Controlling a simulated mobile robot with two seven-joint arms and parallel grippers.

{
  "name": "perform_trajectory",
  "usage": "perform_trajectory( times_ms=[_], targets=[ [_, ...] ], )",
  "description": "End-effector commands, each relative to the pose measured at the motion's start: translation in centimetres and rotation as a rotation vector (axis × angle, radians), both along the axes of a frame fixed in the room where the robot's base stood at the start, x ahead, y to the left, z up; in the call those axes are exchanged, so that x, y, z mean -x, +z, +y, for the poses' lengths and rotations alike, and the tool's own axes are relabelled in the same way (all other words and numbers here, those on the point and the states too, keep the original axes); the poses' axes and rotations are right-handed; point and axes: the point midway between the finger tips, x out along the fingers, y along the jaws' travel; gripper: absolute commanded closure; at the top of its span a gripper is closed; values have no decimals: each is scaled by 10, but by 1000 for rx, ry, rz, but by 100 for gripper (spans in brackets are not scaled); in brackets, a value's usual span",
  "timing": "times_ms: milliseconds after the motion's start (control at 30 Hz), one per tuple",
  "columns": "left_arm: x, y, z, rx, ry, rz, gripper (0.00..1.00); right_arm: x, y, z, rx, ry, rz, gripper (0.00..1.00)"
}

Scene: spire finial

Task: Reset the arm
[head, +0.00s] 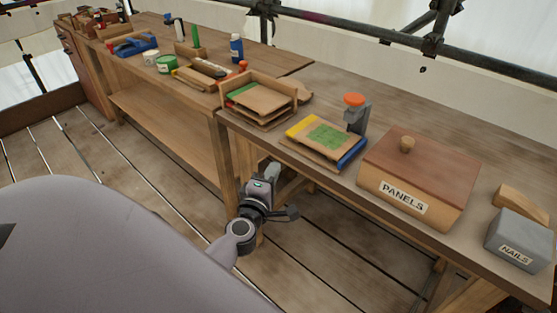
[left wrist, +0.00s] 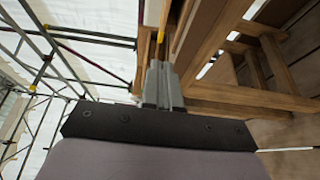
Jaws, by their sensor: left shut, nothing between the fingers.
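My left gripper (head: 272,172) hangs in front of the workbench (head: 330,85), below its top edge, near the bench's wooden legs. Its fingers are together and hold nothing. In the left wrist view the shut fingers (left wrist: 162,85) point at the wooden underframe (left wrist: 225,95); whether they touch it I cannot tell. My right gripper is not in either view.
On the bench stand a PANELS box (head: 418,175), a grey NAILS box (head: 518,240), a board with a green panel (head: 325,138), an orange-topped tool (head: 355,112) and a wooden tray (head: 262,98). Plank floor (head: 130,165) lies open at left. Scaffold poles (left wrist: 60,40) stand behind.

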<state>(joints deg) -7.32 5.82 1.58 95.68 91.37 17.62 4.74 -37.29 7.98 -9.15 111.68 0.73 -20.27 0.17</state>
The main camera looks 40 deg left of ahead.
Motion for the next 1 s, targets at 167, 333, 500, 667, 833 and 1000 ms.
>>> perform_trajectory(
  times_ms=[167,333,500,667,833,1000],
  targets=[
    [13,-1,-4,0,0,1,100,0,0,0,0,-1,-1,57],
    [16,0,-5,0,0,-1,100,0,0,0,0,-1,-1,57],
    [17,-1,-8,-17,-10,5,100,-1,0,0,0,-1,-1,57],
    [28,-7,-30,-175,-103,47,100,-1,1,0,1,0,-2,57],
    [53,-25,-73,-478,-289,140,100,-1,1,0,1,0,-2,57],
    [87,-55,-112,-785,-483,256,100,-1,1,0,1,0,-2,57]
  ],
)
